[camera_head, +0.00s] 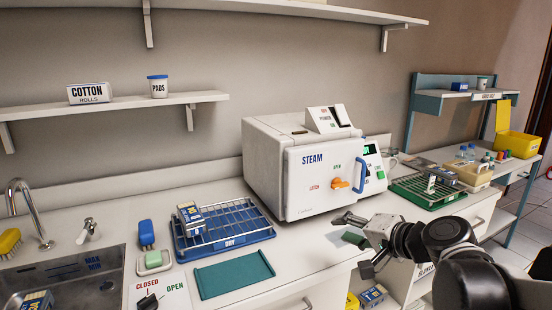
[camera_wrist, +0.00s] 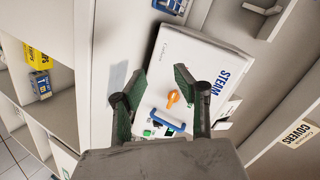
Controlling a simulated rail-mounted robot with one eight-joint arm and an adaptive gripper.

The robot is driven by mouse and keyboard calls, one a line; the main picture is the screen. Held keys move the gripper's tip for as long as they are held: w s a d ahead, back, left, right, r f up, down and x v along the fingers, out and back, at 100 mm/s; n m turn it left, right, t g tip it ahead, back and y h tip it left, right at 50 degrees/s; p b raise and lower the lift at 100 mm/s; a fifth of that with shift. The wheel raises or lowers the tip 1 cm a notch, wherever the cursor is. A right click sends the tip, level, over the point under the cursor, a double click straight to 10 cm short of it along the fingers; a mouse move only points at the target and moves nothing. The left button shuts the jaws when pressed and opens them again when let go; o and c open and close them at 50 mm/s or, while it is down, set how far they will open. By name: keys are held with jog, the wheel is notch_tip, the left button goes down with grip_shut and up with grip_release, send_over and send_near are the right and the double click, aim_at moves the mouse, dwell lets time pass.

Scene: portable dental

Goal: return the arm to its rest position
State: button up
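My gripper (camera_head: 352,243) is in front of the right part of the white steam sterilizer (camera_head: 312,178), over the counter's front edge. In the wrist view my gripper (camera_wrist: 160,73) has its two green-padded fingers spread apart, with nothing between them. My arm (camera_head: 450,250) reaches in from the lower right, bent at the wrist. The sterilizer's door is shut, with an orange knob (camera_head: 340,184) and a blue handle (camera_head: 360,178). The sterilizer also shows beyond the fingers in the wrist view (camera_wrist: 200,60).
A blue drying rack (camera_head: 245,235) holds a box at left, behind a teal mat (camera_head: 235,273). A green rack (camera_head: 428,190) stands right of the sterilizer. A sink (camera_head: 85,265) is at left. Wall shelves (camera_head: 120,103) hang above. Open shelving with boxes (camera_head: 373,295) lies below the counter.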

jog(key=s+d+f+n+g+h+p, duration=0.1)
jog(key=s+d+n+g+h, duration=0.1)
jog(key=s, duration=0.7)
jog(key=s+d+f+n+g+h+p, duration=0.1)
jog(key=s+n+h, duration=0.3)
jog(key=s, duration=0.6)
jog(key=shift+d+n+g+h+p, duration=0.4)
jog(key=shift+n+g+p, duration=0.1)
jog(key=shift+g, duration=0.2)
jog(key=shift+s, duration=0.1)
